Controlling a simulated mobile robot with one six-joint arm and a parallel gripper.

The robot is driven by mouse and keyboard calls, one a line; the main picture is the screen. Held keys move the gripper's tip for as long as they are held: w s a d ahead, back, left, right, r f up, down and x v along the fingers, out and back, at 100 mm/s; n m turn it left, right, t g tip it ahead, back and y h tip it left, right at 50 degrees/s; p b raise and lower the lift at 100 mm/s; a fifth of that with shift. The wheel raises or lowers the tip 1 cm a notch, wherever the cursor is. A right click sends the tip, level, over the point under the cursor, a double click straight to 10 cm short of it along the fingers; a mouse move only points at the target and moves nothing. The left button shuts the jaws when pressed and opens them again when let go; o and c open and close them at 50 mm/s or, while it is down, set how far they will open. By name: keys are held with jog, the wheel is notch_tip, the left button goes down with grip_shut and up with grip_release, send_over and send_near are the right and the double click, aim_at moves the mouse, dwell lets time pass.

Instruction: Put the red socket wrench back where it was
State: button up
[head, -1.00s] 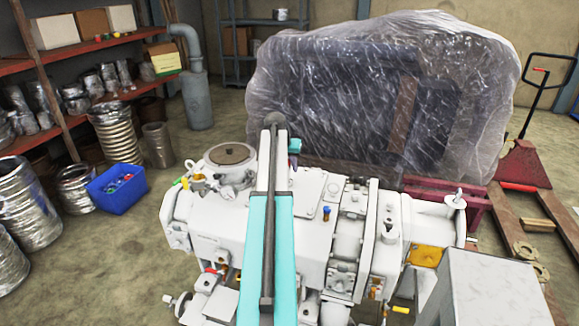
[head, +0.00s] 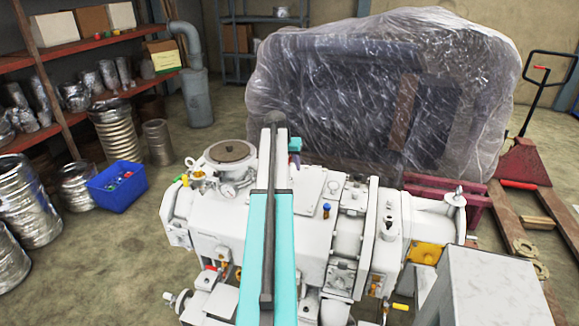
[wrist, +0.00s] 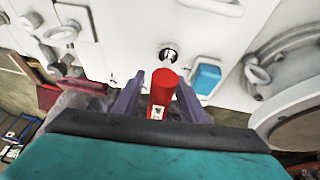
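The red socket wrench (wrist: 161,90) shows in the wrist view between the two purple fingers of my gripper (wrist: 162,82), which look closed on its sides. A small label marks the wrench's lower end. Just beyond its upper end is a round metal fitting (wrist: 168,54) on the white machine; I cannot tell whether the two touch. In the head view my gripper (head: 294,157) shows only as a teal and purple bit beside my arm, above the white machine (head: 310,235). The wrench is hidden there.
A blue cap (wrist: 206,76) and a pressure gauge (head: 228,191) are on the machine. A plastic-wrapped crate (head: 380,90) stands close behind it. A blue bin (head: 117,187) is on the floor at left, near the shelves (head: 60,60). A red pallet jack (head: 523,160) is at right.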

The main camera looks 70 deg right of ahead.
jog(key=shift+r, duration=0.2)
jog(key=shift+b+v, duration=1.35)
jog(key=shift+v, duration=4.55)
